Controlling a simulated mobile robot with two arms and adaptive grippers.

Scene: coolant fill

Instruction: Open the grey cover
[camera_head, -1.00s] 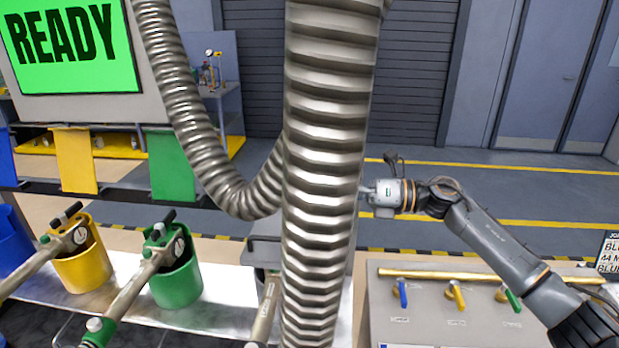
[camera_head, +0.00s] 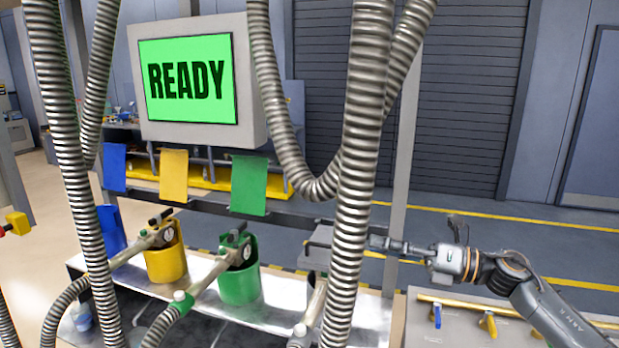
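A grey flat piece (camera_head: 318,238), apparently the grey cover, lies roughly level to the right of the green panel, at the end of the row. A ribbed metal hose (camera_head: 352,190) hides its right part. My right gripper (camera_head: 385,243) reaches in from the right, with its slim fingers pointing left just right of this hose. I cannot tell whether it touches the cover or how far apart its fingers are.
Blue (camera_head: 115,167), yellow (camera_head: 174,175) and green (camera_head: 249,185) panels stand upright along the rail. Yellow (camera_head: 165,265) and green (camera_head: 239,285) holders with nozzles stand below. More ribbed hoses hang at left. A valve panel (camera_head: 460,325) is at lower right. A screen reads READY (camera_head: 188,80).

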